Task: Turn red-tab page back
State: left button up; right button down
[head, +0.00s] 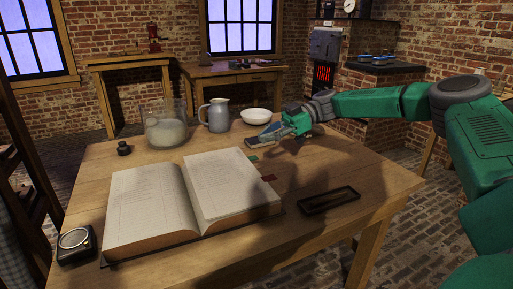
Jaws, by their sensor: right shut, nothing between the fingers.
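A thick open book (191,197) lies on the wooden table, with pages spread to both sides. A red tab (269,178) sticks out past the right edge of its right-hand page block. A green tab (253,158) sticks out farther back along that same edge. My right gripper (272,133) is shut and empty over the back right of the table, behind the book and apart from both tabs. Its fingertips point left, and a small flat object (256,142) lies just below them, partly hidden. My left gripper is not in view.
A glass jar (166,130), grey pitcher (215,116) and white bowl (256,116) stand along the table's back. A small dark bottle (124,149) is at back left, a square instrument (75,244) at front left. A shallow dark tray (328,201) lies right of the book.

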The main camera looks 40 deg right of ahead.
jog(key=d+f+b, duration=0.1)
jog(key=f+b, duration=0.2)
jog(key=d+f+b, duration=0.2)
jog(key=f+b, duration=0.1)
jog(key=f, duration=0.1)
jog(key=s+d+f+b, duration=0.1)
jog(key=f+b, duration=0.2)
jog(key=f, duration=0.1)
jog(key=shift+d, duration=0.35)
jog(key=shift+d+f+b, duration=0.3)
jog(key=shift+d, duration=0.1)
jog(key=shift+a+r, duration=0.1)
jog(key=shift+a, duration=0.05)
jog(key=shift+a+r, duration=0.15)
jog(key=shift+r, duration=0.05)
jog(key=shift+d+r+p, duration=0.2)
jog(key=shift+r+p, duration=0.1)
jog(key=shift+r, duration=0.25)
